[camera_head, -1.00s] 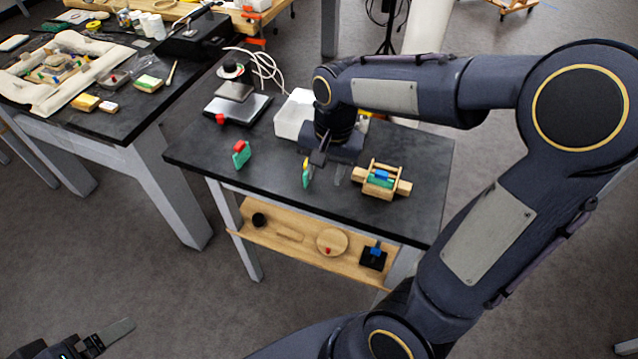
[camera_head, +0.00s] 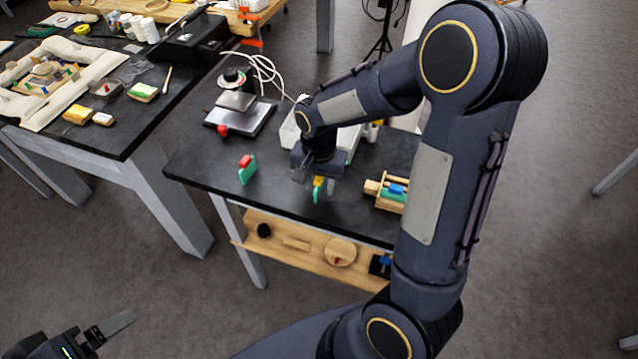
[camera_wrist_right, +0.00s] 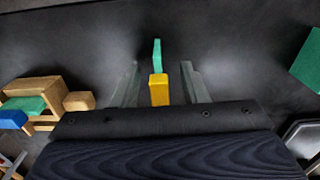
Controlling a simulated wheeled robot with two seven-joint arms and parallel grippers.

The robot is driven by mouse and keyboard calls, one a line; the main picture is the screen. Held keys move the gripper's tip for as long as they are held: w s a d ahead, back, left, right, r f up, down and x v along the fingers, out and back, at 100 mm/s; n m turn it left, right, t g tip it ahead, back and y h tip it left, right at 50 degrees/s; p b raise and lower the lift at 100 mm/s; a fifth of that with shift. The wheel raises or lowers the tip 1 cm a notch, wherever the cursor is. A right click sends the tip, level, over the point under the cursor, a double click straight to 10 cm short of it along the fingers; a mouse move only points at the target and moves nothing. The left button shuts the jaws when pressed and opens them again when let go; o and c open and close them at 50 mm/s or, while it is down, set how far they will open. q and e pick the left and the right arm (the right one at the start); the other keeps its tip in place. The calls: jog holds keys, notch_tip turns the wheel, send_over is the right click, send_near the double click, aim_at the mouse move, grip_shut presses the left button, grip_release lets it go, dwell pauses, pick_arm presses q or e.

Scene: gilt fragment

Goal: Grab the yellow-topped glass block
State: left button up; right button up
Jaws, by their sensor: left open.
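The yellow-topped glass block stands on the black table; its yellow top (camera_head: 318,181) and green lower part (camera_head: 317,195) show below my right gripper. In the right wrist view, its yellow top (camera_wrist_right: 159,89) and green part (camera_wrist_right: 157,55) lie between the two fingers. My right gripper (camera_wrist_right: 160,68) is open, with one finger on each side of the block and a visible gap on both sides. In the head view, my right gripper (camera_head: 316,182) is over the block. My left gripper (camera_head: 108,331) is open and empty at the lower left, away from the table.
A red-topped green block (camera_head: 247,172) stands to the left. A wooden holder with blue and green pieces (camera_head: 391,192) is to the right, partly hidden by my arm. A scale-like device (camera_head: 238,112) and a white box (camera_head: 290,131) stand behind.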

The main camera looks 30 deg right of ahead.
jog(key=shift+c, duration=0.3)
grip_shut()
